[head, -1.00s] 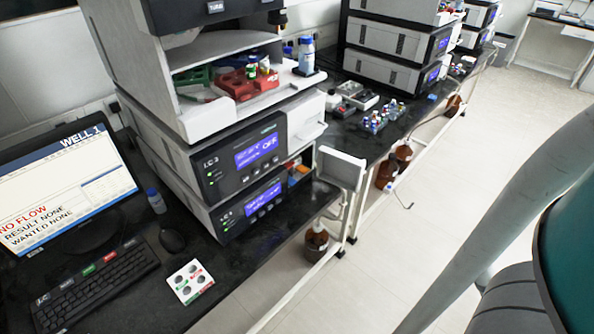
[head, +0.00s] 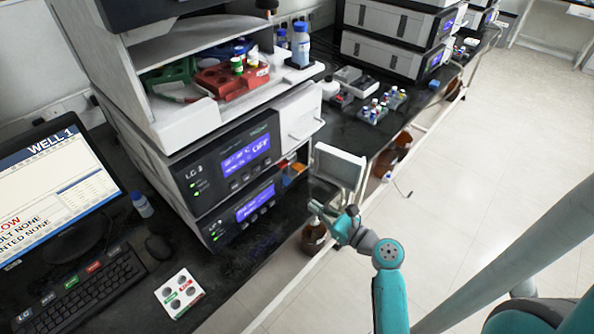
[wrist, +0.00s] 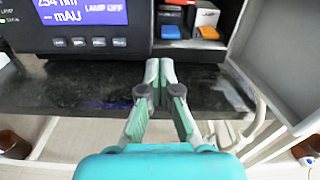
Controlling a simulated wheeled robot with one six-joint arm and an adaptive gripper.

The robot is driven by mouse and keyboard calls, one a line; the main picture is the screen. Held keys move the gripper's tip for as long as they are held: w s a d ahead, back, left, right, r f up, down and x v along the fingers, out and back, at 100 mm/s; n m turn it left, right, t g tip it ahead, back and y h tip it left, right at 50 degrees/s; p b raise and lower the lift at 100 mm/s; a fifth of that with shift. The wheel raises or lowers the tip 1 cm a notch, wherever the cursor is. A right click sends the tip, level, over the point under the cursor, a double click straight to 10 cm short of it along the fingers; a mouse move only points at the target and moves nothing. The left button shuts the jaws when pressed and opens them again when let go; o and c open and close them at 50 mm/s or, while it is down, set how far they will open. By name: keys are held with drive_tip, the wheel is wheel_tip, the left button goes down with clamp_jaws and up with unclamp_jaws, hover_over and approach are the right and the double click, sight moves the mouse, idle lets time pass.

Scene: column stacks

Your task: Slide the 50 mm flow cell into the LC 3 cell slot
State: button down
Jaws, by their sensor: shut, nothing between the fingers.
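My gripper (wrist: 158,66) is shut and empty. Its fingertips are in front of a recessed bay in the lower unit, above the black bench edge; in the head view it shows small at the end of my teal arm (head: 318,210). In the bay are a block with a blue front (wrist: 171,32) and one with an orange front (wrist: 207,33), apart from my fingers. No length marking is readable, so I cannot tell which is the 50 mm flow cell. The LC 3 unit (head: 190,187) shows its lit screen above the lower unit (head: 213,228). I cannot make out its cell slot.
A white panel or tray (head: 340,166) stands at the right of the bay, close to my gripper; it fills the right of the wrist view (wrist: 285,60). A brown bottle (head: 314,236) stands below the bench edge. Vial racks (head: 375,112) are farther back.

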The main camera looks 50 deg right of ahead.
sight(286, 180)
drive_tip(key=shift+m, duration=0.5)
drive_tip(key=w, duration=0.4)
drive_tip(key=w+d+r, duration=0.1)
drive_tip(key=w, duration=0.4)
drive_tip(key=w+d, duration=0.1)
drive_tip(key=w, duration=0.4)
drive_tip(key=shift+r, duration=0.2)
drive_tip(key=shift+w, duration=0.1)
drive_tip(key=shift+w+a, duration=0.1)
drive_tip(key=shift+w, duration=0.7)
drive_tip(key=shift+w+r, duration=0.1)
drive_tip(key=shift+r, duration=0.1)
